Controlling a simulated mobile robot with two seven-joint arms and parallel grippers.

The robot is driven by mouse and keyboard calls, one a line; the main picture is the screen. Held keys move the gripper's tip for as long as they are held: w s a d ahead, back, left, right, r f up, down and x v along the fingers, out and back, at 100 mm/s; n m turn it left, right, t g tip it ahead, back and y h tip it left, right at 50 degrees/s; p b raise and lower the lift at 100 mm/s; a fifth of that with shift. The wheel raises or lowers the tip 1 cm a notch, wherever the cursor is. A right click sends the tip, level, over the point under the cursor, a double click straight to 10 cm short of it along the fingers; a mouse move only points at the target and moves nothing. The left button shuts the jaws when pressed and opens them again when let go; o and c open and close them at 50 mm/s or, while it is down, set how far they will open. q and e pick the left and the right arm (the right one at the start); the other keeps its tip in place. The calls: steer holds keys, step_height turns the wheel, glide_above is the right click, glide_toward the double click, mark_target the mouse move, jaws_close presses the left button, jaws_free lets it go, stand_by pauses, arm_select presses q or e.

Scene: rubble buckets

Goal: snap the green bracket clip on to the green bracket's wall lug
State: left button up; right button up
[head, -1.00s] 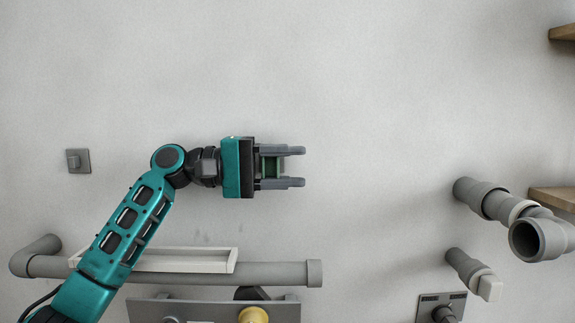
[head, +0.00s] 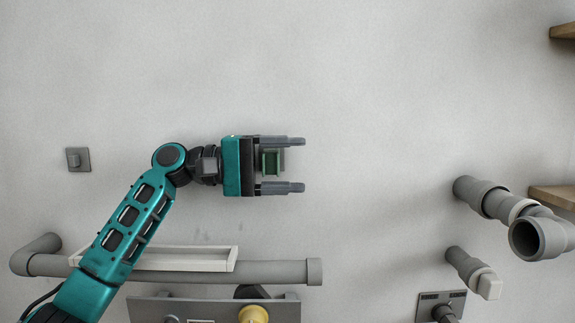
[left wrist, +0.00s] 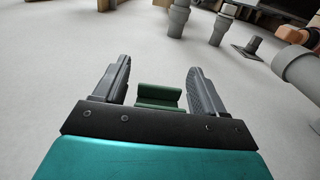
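The small green clip (head: 271,163) is in the space between the fingers of my left gripper (head: 283,164), close to its palm. The fingers are open, with a gap between each finger and the clip. The left wrist view also shows the green clip (left wrist: 160,96) between the two spread fingers (left wrist: 158,88), touching neither. A small grey piece shows just right of the clip in the head view; I cannot tell whether it is the wall lug or whether the clip is seated on it. My right gripper is not in view.
Below are a white tray (head: 185,266), a grey horizontal pipe (head: 290,272) and a panel with a yellow knob (head: 253,314). Grey pipes (head: 540,238) stick out at the right. A small switch plate (head: 78,160) is at the left. The wall above and right of the gripper is bare.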

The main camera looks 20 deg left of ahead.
arm_select(q)
steer(key=b+v, duration=0.2)
steer(key=v, duration=1.1)
stand_by(0.4)
